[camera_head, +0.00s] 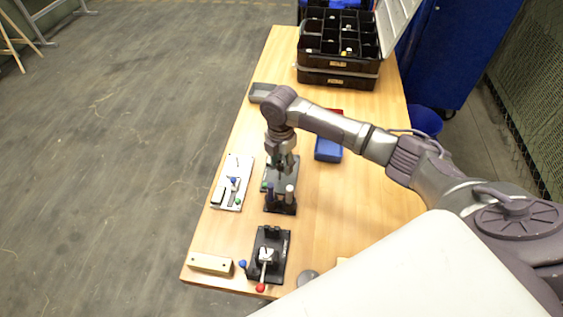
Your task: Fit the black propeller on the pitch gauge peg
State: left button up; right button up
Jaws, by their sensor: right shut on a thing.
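My right gripper (284,165) points down over a dark fixture (282,207) in the middle of the table. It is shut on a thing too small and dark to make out. The fixture has upright posts, one with a pale top (290,188). I cannot tell which part is the pitch gauge peg, or whether the held thing touches it. The black propeller is not clearly seen. My left gripper is not in view.
A black device (281,246) with a red-tipped lever and a wooden block (210,263) are nearer. A blue bin (328,150) and a black compartment case (337,78) stand farther back.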

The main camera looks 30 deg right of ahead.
jog(key=shift+p, duration=0.35)
jog(key=shift+f, duration=0.15)
dwell(0.7)
jog(key=shift+f, duration=0.35)
dwell(0.4)
jog(key=shift+d+f, duration=0.1)
jog(key=shift+f, duration=0.25)
jog(key=shift+f, duration=0.45)
jog(key=shift+f, duration=0.3)
jog(key=shift+f+b, duration=0.2)
jog(key=shift+b, duration=0.1)
dwell(0.3)
jog(key=shift+f, duration=0.35)
jog(key=shift+f+b, duration=0.3)
jog(key=shift+f, duration=0.3)
